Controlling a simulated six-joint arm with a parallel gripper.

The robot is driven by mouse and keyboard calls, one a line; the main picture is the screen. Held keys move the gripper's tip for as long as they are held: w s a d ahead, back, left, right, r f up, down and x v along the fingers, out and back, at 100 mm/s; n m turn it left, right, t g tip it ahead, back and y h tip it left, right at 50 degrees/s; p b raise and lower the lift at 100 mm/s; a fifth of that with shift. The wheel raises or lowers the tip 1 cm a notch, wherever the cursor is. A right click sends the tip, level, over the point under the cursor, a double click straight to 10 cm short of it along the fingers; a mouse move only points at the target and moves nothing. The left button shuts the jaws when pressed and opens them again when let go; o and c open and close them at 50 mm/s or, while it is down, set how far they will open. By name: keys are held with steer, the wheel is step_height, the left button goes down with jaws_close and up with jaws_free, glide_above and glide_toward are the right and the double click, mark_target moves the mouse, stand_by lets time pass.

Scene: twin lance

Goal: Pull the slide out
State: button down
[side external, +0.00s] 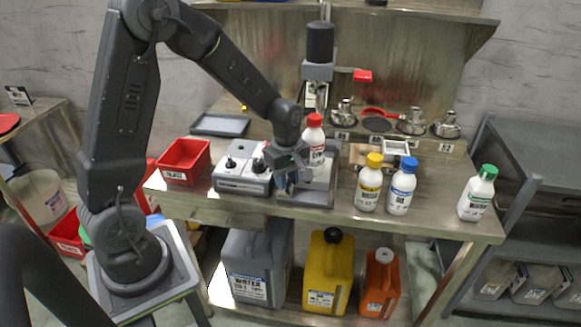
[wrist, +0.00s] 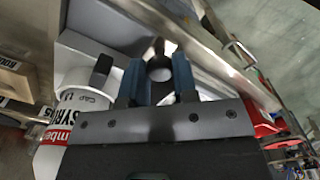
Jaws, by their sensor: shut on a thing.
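My gripper (side external: 287,182) is low at the front of the grey machine on the bench, left of the white bottle with the red cap (side external: 316,145). In the wrist view, its blue fingertips (wrist: 156,82) are closed around a round metallic knob (wrist: 159,68), which I take to be the slide's handle. Most of the slide is hidden by my gripper. A grey tray-like part (side external: 318,197) shows beside it.
A grey control box (side external: 240,182) and a red bin (side external: 185,160) are to the left. Yellow-capped (side external: 369,185) and blue-capped (side external: 402,188) bottles stand to the right, with a green-capped bottle (side external: 477,195) farther along. A black-topped press (side external: 319,60) rises behind.

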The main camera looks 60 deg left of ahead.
steer(key=s+d, duration=0.3)
steer(key=shift+s+d, duration=0.2)
steer(key=shift+d, duration=0.05)
steer(key=c, duration=0.9)
jaws_free()
step_height(320, 180, up, 14)
steer(key=shift+f, duration=0.1)
steer(key=s+d+r+m+t, duration=0.2)
steer(key=s+m, duration=0.4)
steer(key=m, duration=0.3)
steer(key=s+d+r+m+t, duration=0.2)
steer(key=s+d+m+t, duration=0.1)
steer(key=s+m, duration=0.4)
steer(key=shift+s+r+m+t, duration=0.15)
steer(key=shift+r+m+t, duration=0.15)
steer(key=shift+m, duration=0.7)
